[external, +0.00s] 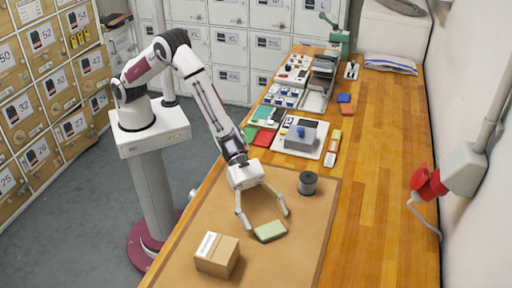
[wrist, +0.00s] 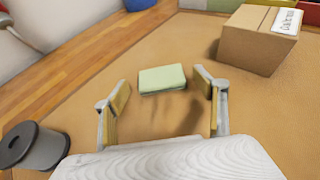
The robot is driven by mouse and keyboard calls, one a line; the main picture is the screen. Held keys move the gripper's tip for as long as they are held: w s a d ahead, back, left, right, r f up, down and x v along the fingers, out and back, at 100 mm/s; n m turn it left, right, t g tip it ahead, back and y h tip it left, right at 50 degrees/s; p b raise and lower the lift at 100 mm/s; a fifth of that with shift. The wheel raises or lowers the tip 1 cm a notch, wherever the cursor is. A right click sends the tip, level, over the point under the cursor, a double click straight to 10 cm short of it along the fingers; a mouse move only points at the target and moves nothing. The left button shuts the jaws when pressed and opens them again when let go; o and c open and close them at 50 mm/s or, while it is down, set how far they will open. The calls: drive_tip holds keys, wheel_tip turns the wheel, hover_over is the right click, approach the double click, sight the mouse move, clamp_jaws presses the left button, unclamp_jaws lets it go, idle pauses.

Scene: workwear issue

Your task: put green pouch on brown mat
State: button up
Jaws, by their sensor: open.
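The green pouch (external: 270,231) is a small, pale green, flat block. It lies on the brown mat (external: 297,248) in the external view, near the middle of the mat's width. My gripper (external: 262,221) is open above the mat, with its fingers spread and the pouch close to the fingertips. In the wrist view the pouch (wrist: 162,79) shows just beyond the open fingers (wrist: 163,90), near the gap between them. Nothing is held. The brown mat (wrist: 110,85) also fills much of the wrist view.
A cardboard box (external: 217,256) with a white label stands on the mat at left. A dark spool (external: 307,183) stands on it near the back. A grey device on a white tray (external: 302,138) and small coloured items lie beyond. The table (external: 375,200) is bare at right.

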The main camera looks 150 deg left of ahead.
drive_tip(key=shift+v, duration=4.8)
drive_tip(key=shift+r, duration=0.1)
drive_tip(key=s+d+r+m+g+h, duration=0.1)
drive_tip(key=s+d+r+m+h, duration=0.15)
drive_tip(key=d+r+m, duration=0.4)
drive_tip(key=s+d+r+m+g+h, duration=0.1)
drive_tip(key=s+d+r+m+h, duration=0.2)
drive_tip(key=d, duration=0.6)
drive_tip(key=s+d+r+m+g+h, duration=0.1)
drive_tip(key=s+d+r+m+h, duration=0.1)
drive_tip(key=s+d+r+m, duration=0.4)
drive_tip(key=s+d+m+g, duration=0.4)
drive_tip(key=s+d+m, duration=0.4)
drive_tip(key=s+d, duration=0.15)
drive_tip(key=s+a+f+m+y, duration=0.1)
drive_tip(key=s+a+m+y, duration=0.2)
drive_tip(key=s+m, duration=0.3)
drive_tip(key=s+a+m+g+y, duration=0.1)
drive_tip(key=s+a+m+y, duration=0.3)
drive_tip(key=s, duration=1.1)
drive_tip(key=shift+a+f+m, duration=0.4)
drive_tip(key=shift+a+m, duration=0.3)
drive_tip(key=shift+m, duration=0.55)
